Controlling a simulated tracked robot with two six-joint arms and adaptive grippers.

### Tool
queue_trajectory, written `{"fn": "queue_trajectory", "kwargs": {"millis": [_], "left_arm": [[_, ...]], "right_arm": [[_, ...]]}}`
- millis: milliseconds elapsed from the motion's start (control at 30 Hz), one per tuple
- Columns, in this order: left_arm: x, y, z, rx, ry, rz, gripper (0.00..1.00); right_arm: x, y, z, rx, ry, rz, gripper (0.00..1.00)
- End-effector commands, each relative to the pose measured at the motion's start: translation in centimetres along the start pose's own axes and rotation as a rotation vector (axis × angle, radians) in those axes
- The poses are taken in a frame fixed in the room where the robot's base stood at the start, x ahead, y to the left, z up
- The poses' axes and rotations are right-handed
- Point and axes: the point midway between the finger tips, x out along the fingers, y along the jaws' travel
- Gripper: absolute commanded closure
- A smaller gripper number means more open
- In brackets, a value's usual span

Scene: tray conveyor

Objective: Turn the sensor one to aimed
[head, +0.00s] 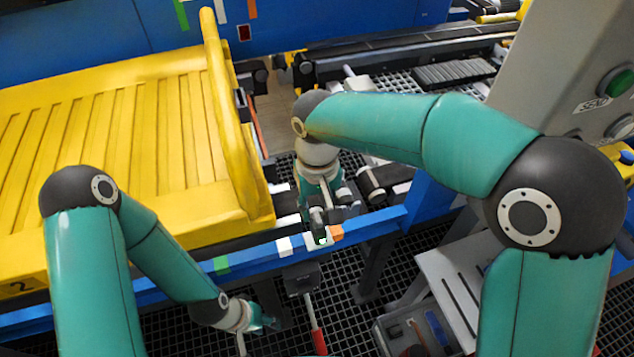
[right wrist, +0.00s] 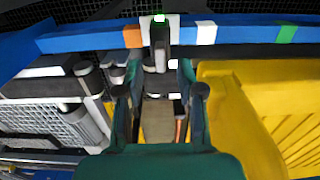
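The sensor (right wrist: 159,42) is a small dark upright block with a lit green spot, at the blue rail by a white patch in the right wrist view. In the head view it is partly hidden under my right gripper, and its green light (head: 323,240) shows. My right gripper (head: 330,205) is above the rail, pointing down. In the right wrist view my right gripper (right wrist: 160,95) has its two fingers well apart, with nothing held between them. The sensor lies beyond the fingertips, apparently not gripped. My left gripper (head: 263,322) hangs low at the front, small and partly hidden.
A large yellow tray (head: 215,110) sits on the conveyor at left. The blue rail (head: 258,254) carries green, white and orange patches. A red-handled tool (head: 318,338) hangs below it. A grey panel with a green button (head: 618,82) stands at right. Dark grating covers the floor.

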Motion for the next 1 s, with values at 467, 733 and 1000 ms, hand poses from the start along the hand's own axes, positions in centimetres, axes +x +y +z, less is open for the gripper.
{"fn": "queue_trajectory", "kwargs": {"millis": [467, 733, 1000], "left_arm": [[0.0, 0.0, 0.0, 0.0, 0.0, 0.0, 0.6], [0.0, 0.0, 0.0, 0.0, 0.0, 0.0, 0.6], [0.1, 0.0, 0.0, 0.0, 0.0, 0.0, 0.6]], "right_arm": [[-8.2, -0.1, 0.0, 0.001, 0.002, -0.001, 0.62], [-8.8, 0.0, 0.0, 0.001, 0.0, -0.001, 0.62], [-8.8, 0.0, 0.0, 0.001, 0.0, -0.001, 0.62]]}}
